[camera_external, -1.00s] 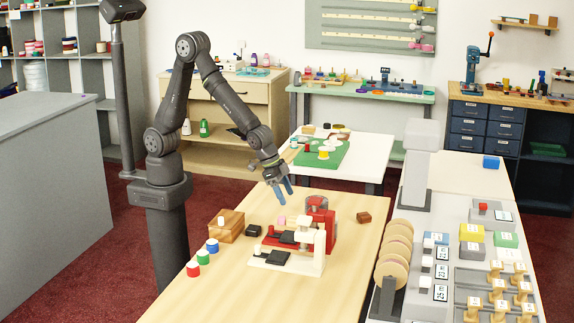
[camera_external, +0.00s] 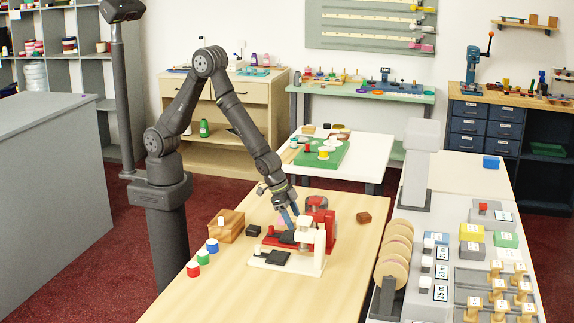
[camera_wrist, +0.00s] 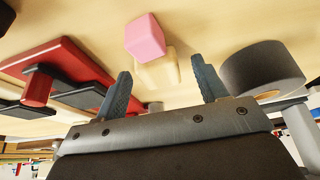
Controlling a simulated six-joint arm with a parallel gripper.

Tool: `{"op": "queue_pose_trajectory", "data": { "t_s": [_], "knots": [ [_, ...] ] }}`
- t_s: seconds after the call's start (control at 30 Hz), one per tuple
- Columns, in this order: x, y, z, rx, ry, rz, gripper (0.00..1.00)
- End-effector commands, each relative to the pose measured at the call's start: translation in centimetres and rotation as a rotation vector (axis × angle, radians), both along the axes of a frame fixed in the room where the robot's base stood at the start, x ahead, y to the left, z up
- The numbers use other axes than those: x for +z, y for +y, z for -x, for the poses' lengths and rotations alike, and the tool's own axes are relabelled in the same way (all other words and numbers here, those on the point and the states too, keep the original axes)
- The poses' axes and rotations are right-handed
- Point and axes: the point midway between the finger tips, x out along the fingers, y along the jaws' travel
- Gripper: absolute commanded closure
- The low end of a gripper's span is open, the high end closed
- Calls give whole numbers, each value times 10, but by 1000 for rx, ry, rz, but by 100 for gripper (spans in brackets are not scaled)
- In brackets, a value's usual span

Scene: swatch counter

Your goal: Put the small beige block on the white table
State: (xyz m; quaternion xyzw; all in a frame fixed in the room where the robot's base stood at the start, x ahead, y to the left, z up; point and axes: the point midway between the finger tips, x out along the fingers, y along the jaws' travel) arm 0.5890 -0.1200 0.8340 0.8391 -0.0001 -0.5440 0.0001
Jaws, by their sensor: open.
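A small beige block (camera_wrist: 158,70) lies beyond my fingertips in the wrist view, roughly between them, with a pink block (camera_wrist: 145,37) overlapping part of it; I cannot tell whether they touch. My gripper (camera_external: 290,216) is open, pointing down low over the wooden table, beside the red and white devices. Its two fingers (camera_wrist: 162,88) stand apart in the wrist view with nothing held between them. In the external view the beige block cannot be made out by the gripper. The white table (camera_external: 370,152) stands behind, with a green mat (camera_external: 325,160) on it.
A red device (camera_external: 322,217) and a white press-like device (camera_external: 312,250) stand close right of my gripper. A dark grey cylinder (camera_wrist: 262,70) sits right of the fingers in the wrist view. A wooden box (camera_external: 227,228) is left. The white table's right part is clear.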

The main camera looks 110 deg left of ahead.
Motion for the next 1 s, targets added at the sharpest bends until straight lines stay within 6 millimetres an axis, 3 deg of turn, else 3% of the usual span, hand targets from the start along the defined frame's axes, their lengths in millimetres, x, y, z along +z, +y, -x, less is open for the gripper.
{"op": "queue_pose_trajectory", "data": {
  "t_s": [0.17, 0.4, 0.47, 0.77, 1.0],
  "knots": [
    [0, 0, 0, 0, 0, 0, 36],
    [1, 0, 0, 0, 0, 0, 82],
    [1, 0, 0, 0, -1, 0, 86],
    [4, 0, 0, 0, -2, 0, 86],
    [30, 0, -1, 1, -4, 1, 86]
  ]
}}
